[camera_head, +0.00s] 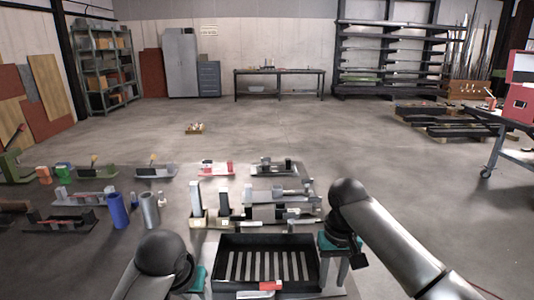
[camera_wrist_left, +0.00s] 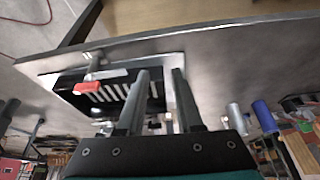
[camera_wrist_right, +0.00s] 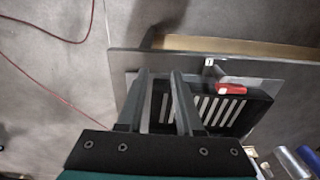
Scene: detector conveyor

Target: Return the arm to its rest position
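My left arm comes in at the bottom left of the head view, and its teal-cuffed gripper (camera_head: 196,282) is partly hidden behind the arm's dark joint. In the left wrist view, the two fingers of my left gripper (camera_wrist_left: 158,75) stand apart with nothing between them. My right arm comes in from the lower right, with its gripper (camera_head: 342,268) pointing down beside the black tray (camera_head: 316,262). In the right wrist view, the fingers of my right gripper (camera_wrist_right: 160,75) are apart and empty. The tray lies between the two grippers.
A red-handled clamp (camera_head: 270,286) sits at the tray's near edge. Beyond the tray are several metal fixtures (camera_head: 265,213), a blue cylinder (camera_head: 118,211) and a grey cylinder (camera_head: 149,210). A workbench (camera_head: 280,72) and shelves stand far back. Open floor lies between.

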